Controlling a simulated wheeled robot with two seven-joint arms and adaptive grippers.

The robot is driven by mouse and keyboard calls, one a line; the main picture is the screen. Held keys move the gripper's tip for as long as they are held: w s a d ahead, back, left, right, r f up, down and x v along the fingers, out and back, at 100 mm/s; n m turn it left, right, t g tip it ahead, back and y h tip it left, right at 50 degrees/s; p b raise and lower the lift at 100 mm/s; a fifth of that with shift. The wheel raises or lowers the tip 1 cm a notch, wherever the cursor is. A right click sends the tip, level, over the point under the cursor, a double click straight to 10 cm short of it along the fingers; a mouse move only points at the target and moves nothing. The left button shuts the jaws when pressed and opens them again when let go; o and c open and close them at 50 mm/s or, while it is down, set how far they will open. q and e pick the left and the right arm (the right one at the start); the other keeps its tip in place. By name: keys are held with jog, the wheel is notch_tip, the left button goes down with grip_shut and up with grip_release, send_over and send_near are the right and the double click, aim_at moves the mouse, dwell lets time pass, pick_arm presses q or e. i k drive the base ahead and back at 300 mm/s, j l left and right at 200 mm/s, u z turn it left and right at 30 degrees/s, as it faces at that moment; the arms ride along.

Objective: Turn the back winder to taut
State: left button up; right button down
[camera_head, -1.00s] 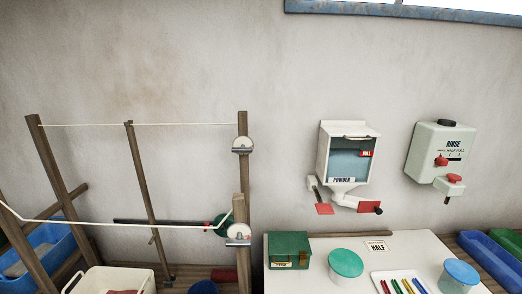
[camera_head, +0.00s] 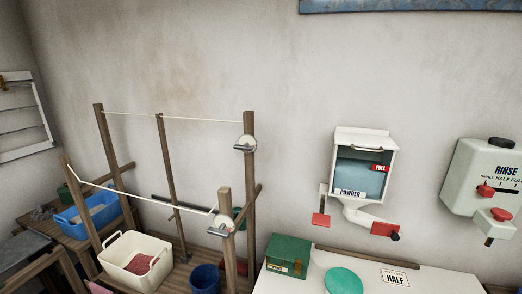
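The back winder (camera_head: 246,143) is a pale round disc with a grey bar, fixed high on the rear right wooden post. The back line (camera_head: 185,118) runs from it to the rear left post and looks nearly straight, with a slight dip. The front winder (camera_head: 222,226) is a similar disc on the nearer, shorter post. The front line (camera_head: 140,199) sags visibly between its posts. Neither of my grippers shows in the head view.
A cream basket (camera_head: 118,262) with a reddish cloth and a dark blue bucket (camera_head: 205,279) stand below the lines. The white table (camera_head: 440,283) at right holds a green box (camera_head: 288,255) and a green round lid (camera_head: 343,281). Powder (camera_head: 362,165) and rinse (camera_head: 487,180) dispensers hang on the wall.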

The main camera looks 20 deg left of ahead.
aim_at(245, 147)
jog(key=l, duration=1.55)
jog(key=i+u, duration=0.05)
